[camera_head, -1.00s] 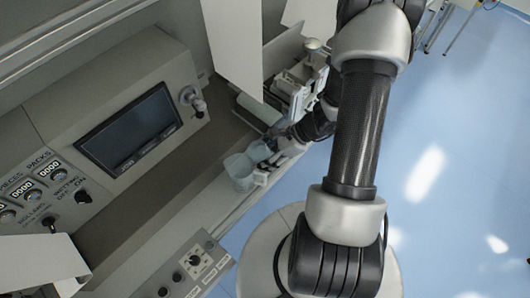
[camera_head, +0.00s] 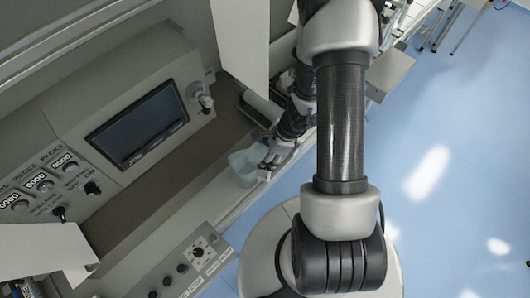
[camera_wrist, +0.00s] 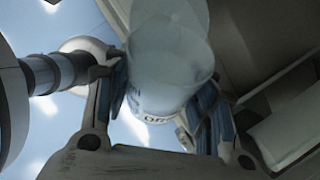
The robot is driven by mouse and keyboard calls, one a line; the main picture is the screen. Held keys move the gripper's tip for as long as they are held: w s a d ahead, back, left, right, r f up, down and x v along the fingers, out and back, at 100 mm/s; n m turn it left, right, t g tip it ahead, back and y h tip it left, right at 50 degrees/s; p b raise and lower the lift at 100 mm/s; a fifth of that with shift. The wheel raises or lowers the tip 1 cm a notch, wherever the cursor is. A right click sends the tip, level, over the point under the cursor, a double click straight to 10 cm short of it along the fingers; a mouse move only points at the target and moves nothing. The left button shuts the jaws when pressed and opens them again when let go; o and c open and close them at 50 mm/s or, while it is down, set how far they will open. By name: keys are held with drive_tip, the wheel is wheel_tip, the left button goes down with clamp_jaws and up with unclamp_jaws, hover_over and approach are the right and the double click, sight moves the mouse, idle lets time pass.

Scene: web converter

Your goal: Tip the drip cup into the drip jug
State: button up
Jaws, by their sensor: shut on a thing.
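My gripper (camera_head: 268,160) is shut on the drip cup, a small translucent pale-blue cup (camera_head: 257,153). In the wrist view the cup (camera_wrist: 165,80) sits between the two blue-padded fingers of my gripper (camera_wrist: 168,108), with partly readable dark lettering low on its wall. The drip jug (camera_head: 243,172), also translucent and pale, stands on the machine's ledge just left of and below the cup in the head view. In the wrist view a second translucent vessel, apparently the jug (camera_wrist: 185,14), shows behind the cup's rim. Whether cup and jug touch, and any liquid, I cannot tell.
The machine's console with a dark screen (camera_head: 138,123) and a knob (camera_head: 200,96) stands to the left. A hanging white panel (camera_head: 240,42) is above the work spot. A lower switch panel (camera_head: 190,262) is at the front. Blue floor (camera_head: 440,170) is open to the right.

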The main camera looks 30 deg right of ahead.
drive_tip(key=shift+f+g+h+p, duration=0.2)
drive_tip(key=shift+g+h+p, duration=0.1)
drive_tip(key=shift+h+p, duration=0.3)
drive_tip(key=shift+r+g+h+p, duration=0.4)
drive_tip(key=shift+h+p, duration=0.35)
drive_tip(key=shift+p, duration=0.85)
drive_tip(key=shift+r+g+h+p, duration=0.4)
drive_tip(key=shift+h+p, duration=0.35)
drive_tip(key=shift+p, duration=0.8)
drive_tip(key=shift+w+a+r+h+p, duration=0.1)
drive_tip(key=shift+a+r+h+p, duration=0.3)
drive_tip(key=shift+p, duration=1.6)
drive_tip(key=shift+w+d+f+g+h, duration=0.1)
drive_tip(key=shift+w+d+g+h, duration=0.15)
drive_tip(key=shift+h, duration=0.25)
drive_tip(key=shift+s+a+r+g+h, duration=0.2)
drive_tip(key=shift+r+g+h, duration=0.05)
drive_tip(key=shift+h, duration=0.05)
drive_tip(key=shift+r, duration=0.1)
drive_tip(key=shift+r+h+p, duration=0.1)
drive_tip(key=shift+h+p, duration=0.2)
drive_tip(key=shift+p, duration=0.1)
